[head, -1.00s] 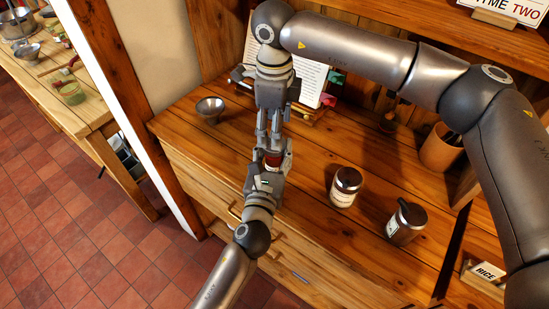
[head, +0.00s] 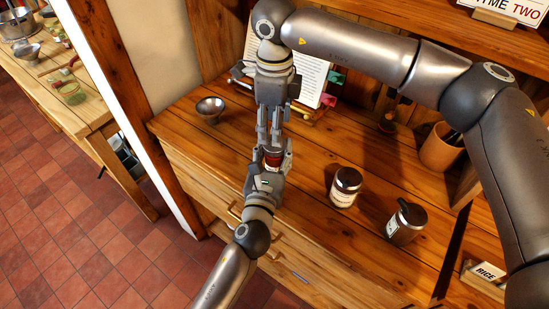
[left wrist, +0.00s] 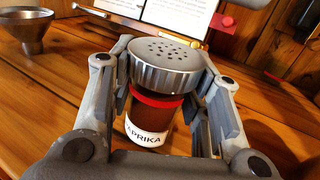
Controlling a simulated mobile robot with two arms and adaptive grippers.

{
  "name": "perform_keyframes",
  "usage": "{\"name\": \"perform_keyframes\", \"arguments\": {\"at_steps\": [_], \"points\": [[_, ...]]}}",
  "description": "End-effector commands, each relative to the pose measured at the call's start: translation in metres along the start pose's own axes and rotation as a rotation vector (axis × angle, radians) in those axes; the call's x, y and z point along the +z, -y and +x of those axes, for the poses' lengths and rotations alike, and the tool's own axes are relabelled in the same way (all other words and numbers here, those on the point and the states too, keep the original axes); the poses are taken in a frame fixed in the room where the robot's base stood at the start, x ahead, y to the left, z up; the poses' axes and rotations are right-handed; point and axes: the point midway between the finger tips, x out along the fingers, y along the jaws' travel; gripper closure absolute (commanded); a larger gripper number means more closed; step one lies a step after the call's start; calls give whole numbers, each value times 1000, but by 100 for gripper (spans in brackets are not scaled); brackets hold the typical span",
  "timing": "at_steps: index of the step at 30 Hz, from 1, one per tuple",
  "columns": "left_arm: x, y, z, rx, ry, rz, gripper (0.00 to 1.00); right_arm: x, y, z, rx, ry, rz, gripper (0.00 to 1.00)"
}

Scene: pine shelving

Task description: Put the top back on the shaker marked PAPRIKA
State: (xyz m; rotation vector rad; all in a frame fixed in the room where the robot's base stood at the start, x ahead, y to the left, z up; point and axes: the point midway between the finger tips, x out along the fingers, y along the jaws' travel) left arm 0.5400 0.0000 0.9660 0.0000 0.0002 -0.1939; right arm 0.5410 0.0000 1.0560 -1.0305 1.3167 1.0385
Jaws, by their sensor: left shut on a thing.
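The PAPRIKA shaker (left wrist: 148,128) has a dark red body, a white label and a red collar. My right gripper (head: 270,140) points down just above the top in the head view. Its fingers are apart with nothing visible between them.
A labelled jar (head: 345,188) and a dark lidded container (head: 406,224) stand to the right on the wooden counter (head: 320,245). A recipe page (head: 304,72) stands behind. A RICE sign (head: 487,272) is at lower right.

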Motion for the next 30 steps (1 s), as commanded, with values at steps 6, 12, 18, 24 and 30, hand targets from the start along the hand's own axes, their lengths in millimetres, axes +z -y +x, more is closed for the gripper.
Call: {"name": "perform_keyframes", "arguments": {"at_steps": [6,12,18,24,30], "points": [[1,0,0,0,1,0,100,0,0,34,1,-1,1,42],[1,0,0,0,1,0,100,0,0,50,0,0,1,42],[1,0,0,0,1,0,100,0,0,52,-1,0,1,42],[1,0,0,0,1,0,100,0,0,52,-1,0,1,52],[1,0,0,0,1,0,100,0,0,52,-1,0,1,78]]}}
